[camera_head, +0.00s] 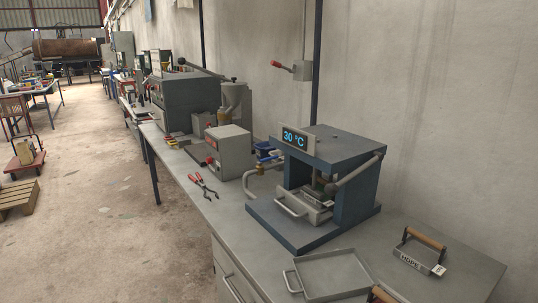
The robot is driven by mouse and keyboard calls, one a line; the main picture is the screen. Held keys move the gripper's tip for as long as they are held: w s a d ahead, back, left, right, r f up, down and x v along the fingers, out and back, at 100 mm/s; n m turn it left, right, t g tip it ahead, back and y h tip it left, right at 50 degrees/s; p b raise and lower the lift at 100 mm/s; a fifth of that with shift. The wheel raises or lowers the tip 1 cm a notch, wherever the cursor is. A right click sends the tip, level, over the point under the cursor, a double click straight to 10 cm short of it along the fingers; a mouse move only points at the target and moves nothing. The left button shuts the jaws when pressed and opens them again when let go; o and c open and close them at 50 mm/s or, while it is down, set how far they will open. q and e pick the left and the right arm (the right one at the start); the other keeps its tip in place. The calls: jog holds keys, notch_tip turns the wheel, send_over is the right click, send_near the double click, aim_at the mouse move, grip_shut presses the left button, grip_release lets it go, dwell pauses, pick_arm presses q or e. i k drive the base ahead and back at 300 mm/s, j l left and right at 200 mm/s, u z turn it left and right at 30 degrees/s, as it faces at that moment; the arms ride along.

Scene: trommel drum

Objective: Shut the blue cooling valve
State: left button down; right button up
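A small blue part (266,151), which looks like the blue cooling valve's handle, shows behind and left of the press. It sits near a brass-coloured fitting (259,168) and a bent pipe (249,184). The press partly hides this area, and it is too small to tell whether the valve is open or shut. The blue-grey press (350,141) stands on the bench with a display (294,138) reading 30 °C and a handled mould in its opening. Neither of my grippers is in view.
The grey bench (225,200) holds a grey box (229,152) with red controls, red-handled pliers (203,185), an empty handled tray (333,276) and a wooden-handled HDPE mould (420,252). A red-handled wall lever (293,69) is above.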

aim_at(261, 161)
jog(key=i+j+z, duration=0.1)
jog(key=i+j, duration=0.2)
jog(key=i+j+z, duration=0.1)
jog(key=i+j, duration=0.15)
jog(key=j, duration=0.15)
jog(key=i+j+z, duration=0.1)
jog(key=i+j, duration=0.3)
jog(key=j, duration=0.3)
jog(key=i+j, duration=0.15)
jog(key=j, duration=0.2)
jog(key=i+j, duration=0.1)
jog(key=j, duration=0.3)
jog(key=i+j+z, duration=0.1)
jog(key=j, duration=0.25)
jog(key=i+j, duration=0.15)
jog(key=j, duration=0.25)
